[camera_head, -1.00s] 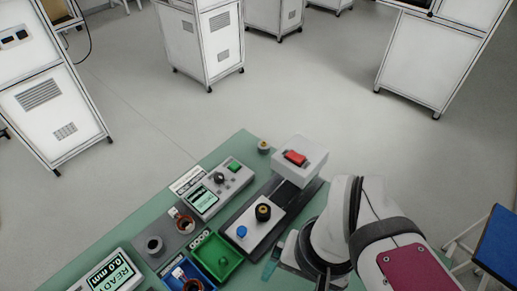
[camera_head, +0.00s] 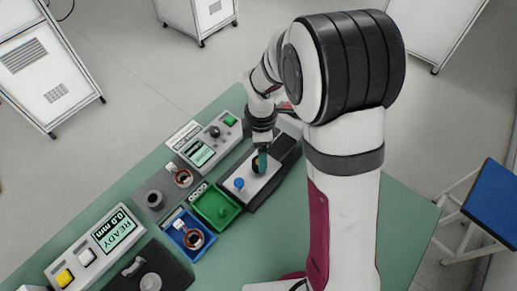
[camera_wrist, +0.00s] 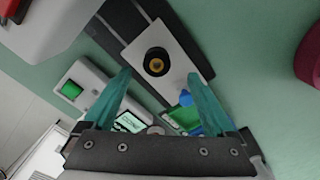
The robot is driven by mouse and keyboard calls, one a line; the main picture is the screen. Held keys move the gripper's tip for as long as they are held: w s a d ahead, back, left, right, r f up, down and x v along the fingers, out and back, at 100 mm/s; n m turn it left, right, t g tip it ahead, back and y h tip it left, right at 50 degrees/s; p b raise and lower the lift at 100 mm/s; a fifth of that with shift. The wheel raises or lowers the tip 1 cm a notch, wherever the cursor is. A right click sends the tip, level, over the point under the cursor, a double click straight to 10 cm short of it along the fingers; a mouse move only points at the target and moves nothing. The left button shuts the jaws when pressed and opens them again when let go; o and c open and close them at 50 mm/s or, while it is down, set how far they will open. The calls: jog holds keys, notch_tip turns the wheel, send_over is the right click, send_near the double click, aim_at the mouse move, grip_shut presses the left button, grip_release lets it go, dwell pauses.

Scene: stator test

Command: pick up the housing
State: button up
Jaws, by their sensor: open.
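A short black cylinder with a brass-coloured centre, which I take for the housing (camera_wrist: 157,62), stands on a pale fixture plate (camera_wrist: 178,62). My gripper (camera_wrist: 158,76) is open and empty, pointing down at it with one teal finger toward each side. In the wrist view the fingertips look slightly short of the cylinder; I cannot tell whether they touch it. In the head view my gripper (camera_head: 262,158) is over the plate and its fingers hide most of the cylinder. A blue knob (camera_head: 239,183) stands beside it on the same plate.
A white box (camera_wrist: 55,25) with a red switch stands close to my gripper. The green table is clear at right.

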aim_at(253, 172)
jog(key=f, duration=0.5)
jog(key=shift+w+a+f, duration=0.1)
jog(key=shift+w+f, duration=0.1)
jog(key=shift+w, duration=0.05)
grip_shut()
